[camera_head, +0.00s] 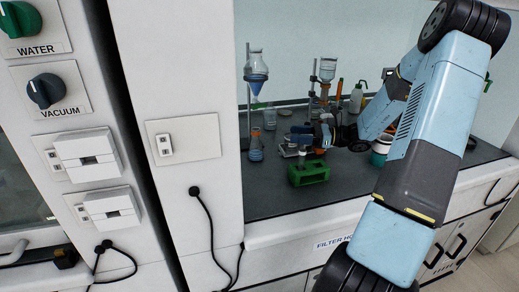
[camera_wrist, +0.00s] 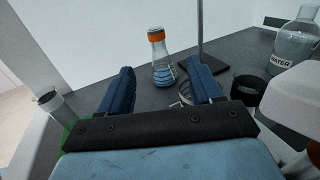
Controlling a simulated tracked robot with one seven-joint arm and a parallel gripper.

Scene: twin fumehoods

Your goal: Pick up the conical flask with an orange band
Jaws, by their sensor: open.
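The conical flask with an orange band (camera_wrist: 162,73) stands upright on the dark worktop in the wrist view. The band is around its neck, and its lower part holds blue liquid with white markings. My gripper (camera_wrist: 160,66) is open, with its two dark blue fingers in front of the flask on either side. The flask shows beyond the fingertips, in the gap between them, and nothing is held. In the head view my gripper (camera_head: 318,132) is small and low over the worktop among glassware. I cannot tell for sure which glass there is the banded flask.
A stand base with a rod (camera_wrist: 202,68) is right of the flask. A water bottle (camera_wrist: 292,47) stands farther right. A clear beaker (camera_wrist: 57,104) is at the left. In the head view, a green block (camera_head: 309,174) lies near the front and a funnel (camera_head: 256,68) hangs on a stand.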

